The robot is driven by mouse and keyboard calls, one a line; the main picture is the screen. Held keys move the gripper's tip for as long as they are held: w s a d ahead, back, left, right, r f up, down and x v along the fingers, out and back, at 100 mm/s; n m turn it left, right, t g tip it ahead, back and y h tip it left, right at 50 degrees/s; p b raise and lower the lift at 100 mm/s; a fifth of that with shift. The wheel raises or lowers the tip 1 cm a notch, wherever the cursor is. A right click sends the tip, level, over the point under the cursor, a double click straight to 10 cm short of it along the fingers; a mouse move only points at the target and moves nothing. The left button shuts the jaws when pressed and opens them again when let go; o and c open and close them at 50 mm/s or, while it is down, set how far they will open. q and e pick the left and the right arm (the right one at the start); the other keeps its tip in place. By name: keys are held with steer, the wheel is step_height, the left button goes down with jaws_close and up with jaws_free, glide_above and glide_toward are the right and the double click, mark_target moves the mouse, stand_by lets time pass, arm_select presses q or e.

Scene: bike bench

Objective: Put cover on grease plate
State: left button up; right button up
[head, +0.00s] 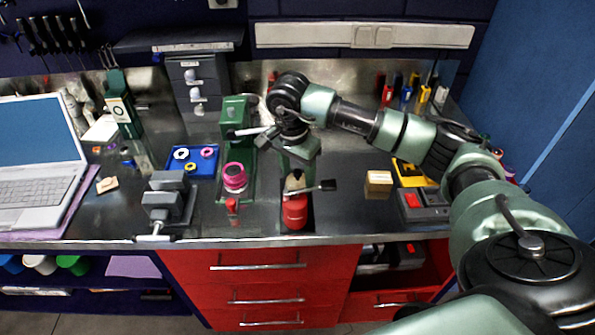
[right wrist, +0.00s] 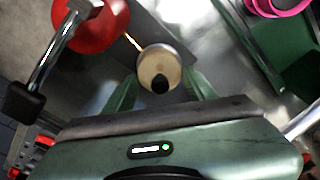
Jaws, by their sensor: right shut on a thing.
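My right gripper (head: 297,176) hangs over the front middle of the bench, its fingers pointing down. In the right wrist view its fingertips (right wrist: 159,84) are shut on a round cream piece with a black knob (right wrist: 159,62), which looks like the cover. The cover also shows in the head view as a small pale shape (head: 293,185), partly hidden by the gripper. A red can (head: 294,212) is just below and in front of it in the head view. I cannot make out the grease plate with certainty. My left gripper is not in view.
A metal lever with a black handle (right wrist: 22,100) sticks out by the red can. A green press (head: 238,130) and a pink ring stack (head: 234,176) are to the left, with a grey vise (head: 170,195) further left. A wooden block (head: 379,182) lies right.

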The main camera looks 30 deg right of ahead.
mark_target(295, 183)
steer(key=o, duration=1)
steer(key=shift+o, duration=0.2)
step_height(295, 183, up, 11)
steer(key=a+p, duration=0.1)
steer(key=p, duration=0.5)
steer(key=shift+s+a, duration=0.15)
steer(key=shift+s, duration=0.1)
steer(key=shift+f, duration=0.15)
